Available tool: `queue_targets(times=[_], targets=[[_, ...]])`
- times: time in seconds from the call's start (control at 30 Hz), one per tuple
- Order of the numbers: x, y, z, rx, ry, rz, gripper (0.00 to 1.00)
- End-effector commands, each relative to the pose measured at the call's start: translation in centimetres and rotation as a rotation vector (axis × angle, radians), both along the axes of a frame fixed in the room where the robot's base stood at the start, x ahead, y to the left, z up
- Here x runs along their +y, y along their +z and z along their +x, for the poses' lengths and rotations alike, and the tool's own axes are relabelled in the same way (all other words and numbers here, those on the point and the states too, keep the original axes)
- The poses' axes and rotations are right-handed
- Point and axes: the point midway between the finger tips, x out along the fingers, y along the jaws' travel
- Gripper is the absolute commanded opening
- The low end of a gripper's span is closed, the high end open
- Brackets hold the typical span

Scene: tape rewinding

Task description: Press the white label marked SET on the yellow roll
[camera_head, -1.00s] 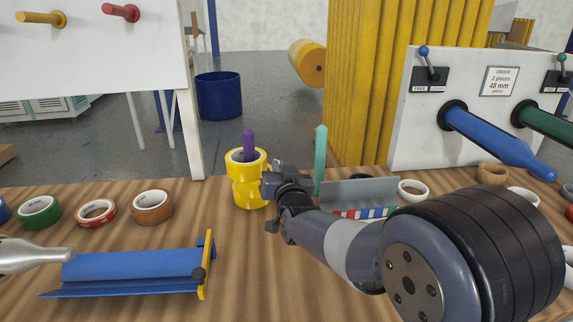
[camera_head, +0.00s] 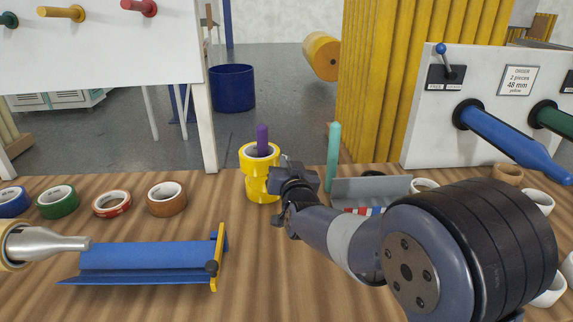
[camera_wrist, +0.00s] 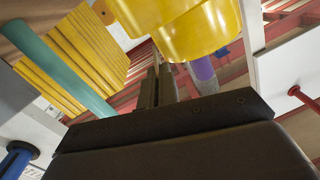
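Yellow rolls (camera_head: 259,167) stand stacked around an upright purple peg (camera_head: 263,138) at the back edge of the wooden bench. In the wrist view a yellow roll (camera_wrist: 205,28) fills the top, with the purple peg (camera_wrist: 203,74) beside it. No white label or SET marking is visible in either view. My gripper (camera_head: 280,180) is just right of the yellow stack in the head view; I cannot tell whether it touches. In the wrist view my gripper (camera_wrist: 157,72) has its two fingers close together with nothing seen between them, pointing toward the yellow roll.
A teal post (camera_head: 333,155) and a grey metal tray (camera_head: 370,188) stand close right of my gripper. A blue trough (camera_head: 140,262) lies front left. Tape rolls (camera_head: 166,199) line the left back. The bench between trough and arm is clear.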

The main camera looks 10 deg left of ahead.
Motion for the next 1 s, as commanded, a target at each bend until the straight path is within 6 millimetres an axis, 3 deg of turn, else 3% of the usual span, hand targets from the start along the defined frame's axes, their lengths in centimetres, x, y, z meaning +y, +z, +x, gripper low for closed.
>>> queue_targets(times=[1.0], targets=[[1.6,0.0,0.1,0.001,0.001,0.001,0.0]])
